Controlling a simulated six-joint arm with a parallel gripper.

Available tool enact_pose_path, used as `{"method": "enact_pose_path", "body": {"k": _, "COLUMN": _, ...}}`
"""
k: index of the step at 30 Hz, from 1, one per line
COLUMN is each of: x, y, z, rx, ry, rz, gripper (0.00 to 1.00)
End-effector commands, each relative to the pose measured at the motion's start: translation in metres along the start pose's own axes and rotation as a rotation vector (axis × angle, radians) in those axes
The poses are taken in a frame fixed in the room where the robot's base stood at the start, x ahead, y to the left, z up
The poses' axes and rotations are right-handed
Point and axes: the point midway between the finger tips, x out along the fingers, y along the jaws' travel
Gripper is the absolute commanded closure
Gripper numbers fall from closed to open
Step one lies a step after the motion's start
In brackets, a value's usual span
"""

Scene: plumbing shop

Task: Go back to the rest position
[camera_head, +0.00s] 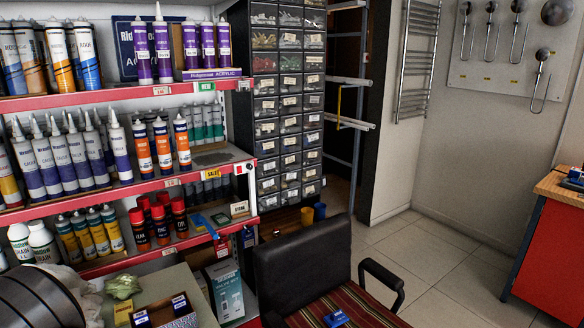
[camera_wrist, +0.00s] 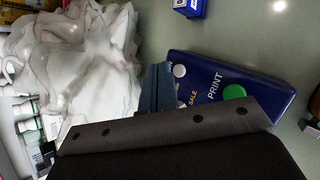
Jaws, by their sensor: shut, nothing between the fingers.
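My gripper (camera_wrist: 158,72) shows in the wrist view as narrow blue-grey fingers beyond a dark grey bracket. The fingers are shut with nothing between them. A dark blue device (camera_wrist: 260,90) with the words PRINT and SALE and a green button lies just right of the fingers, partly hidden by the bracket. I cannot tell whether the fingers touch it. The gripper's fingers do not show in the head view.
A crumpled white plastic bag (camera_wrist: 65,50) lies left of my gripper. A small blue box (camera_wrist: 190,8) is beyond it. In the head view, red-edged shelves (camera_head: 150,183) of cartridges stand left, a black chair (camera_head: 305,262) in front. Tiled floor (camera_head: 440,275) is clear at right.

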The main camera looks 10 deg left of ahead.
Motion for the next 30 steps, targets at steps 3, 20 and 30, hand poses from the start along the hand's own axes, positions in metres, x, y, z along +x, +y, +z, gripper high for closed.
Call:
{"method": "enact_pose_path", "body": {"k": 3, "x": -0.016, "y": 0.013, "z": 0.012, "rx": 0.003, "ry": 0.0, "rz": 0.003, "gripper": 1.0}}
{"method": "enact_pose_path", "body": {"k": 20, "x": 0.01, "y": -0.007, "z": -0.007, "rx": 0.002, "ry": 0.0, "rz": 0.002, "gripper": 1.0}}
{"method": "enact_pose_path", "body": {"k": 30, "x": -0.039, "y": 0.029, "z": 0.028, "rx": 0.004, "ry": 0.0, "rz": 0.003, "gripper": 1.0}}
